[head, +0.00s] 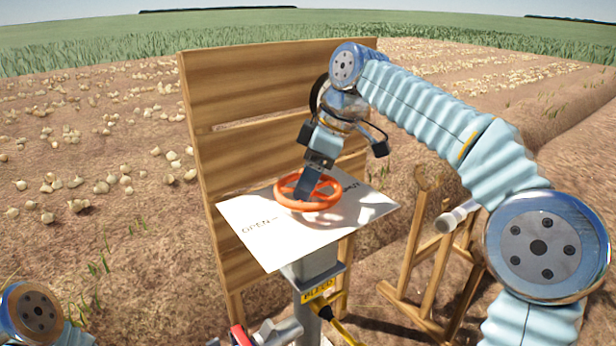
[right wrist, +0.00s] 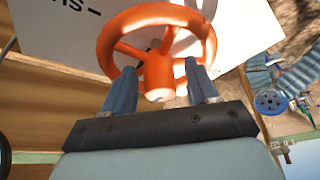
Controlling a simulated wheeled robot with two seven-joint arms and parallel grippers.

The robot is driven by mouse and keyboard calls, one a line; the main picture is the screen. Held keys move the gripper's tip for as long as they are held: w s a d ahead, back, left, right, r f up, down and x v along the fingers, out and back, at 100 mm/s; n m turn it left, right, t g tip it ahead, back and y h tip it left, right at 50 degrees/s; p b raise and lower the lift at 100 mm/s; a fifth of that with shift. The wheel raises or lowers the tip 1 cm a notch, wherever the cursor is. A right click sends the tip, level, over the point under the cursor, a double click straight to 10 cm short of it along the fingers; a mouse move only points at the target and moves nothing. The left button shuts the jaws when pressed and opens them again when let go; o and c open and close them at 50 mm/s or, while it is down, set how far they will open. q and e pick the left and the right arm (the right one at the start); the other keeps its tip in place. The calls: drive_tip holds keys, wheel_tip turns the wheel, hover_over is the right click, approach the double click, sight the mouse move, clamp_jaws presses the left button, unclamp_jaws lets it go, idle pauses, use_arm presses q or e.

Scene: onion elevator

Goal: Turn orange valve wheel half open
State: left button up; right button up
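The orange valve wheel (head: 326,201) lies flat above a white plate (head: 270,250) marked "OPEN" at its left; the lettering on the right is partly hidden. My right gripper (head: 305,193) reaches down onto the wheel from above. In the right wrist view the wheel (right wrist: 207,45) shows its rim, spokes and hub. The two fingers of my right gripper (right wrist: 161,80) are spread, one on each side of the hub, with gaps to it. Whether they touch a spoke or the rim I cannot tell. My left gripper is out of view.
A wooden plank panel (head: 250,90) stands close behind the plate. A wooden trestle (head: 425,260) stands at the right. Onions (head: 75,205) lie on the soil at the left.

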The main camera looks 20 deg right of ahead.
drive_tip(key=shift+r, duration=0.1)
drive_tip(key=v, duration=0.7)
drive_tip(key=shift+d+r, duration=0.1)
